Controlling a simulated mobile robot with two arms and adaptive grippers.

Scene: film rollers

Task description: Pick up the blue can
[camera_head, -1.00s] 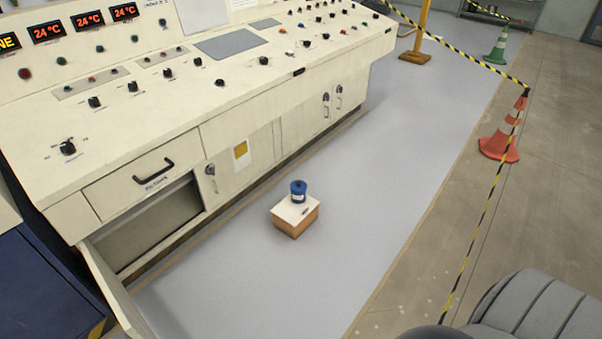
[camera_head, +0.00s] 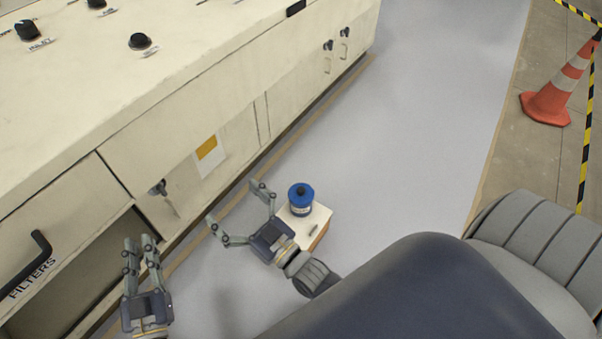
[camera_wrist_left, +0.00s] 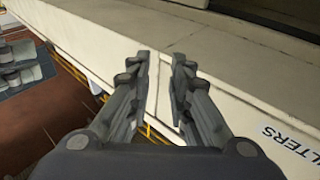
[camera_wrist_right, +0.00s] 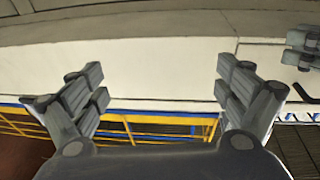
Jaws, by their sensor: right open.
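The blue can (camera_head: 301,200) stands upright on a small box with a white top (camera_head: 318,218) on the floor, in the middle of the head view. It has a pale label and a dark knob on its lid. My right gripper (camera_head: 237,208) is open and empty, just left of the can in the picture, its fingers pointing toward the console. My left gripper (camera_head: 139,242) is further left by the open drawer, its fingers close together with a narrow gap and nothing seen between them. Neither wrist view shows the can.
The cream console (camera_head: 190,110) runs along the left, with an open drawer or compartment marked FILTERS at lower left. An orange cone (camera_head: 549,103) with striped tape stands at upper right. The grey floor beyond the can is clear.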

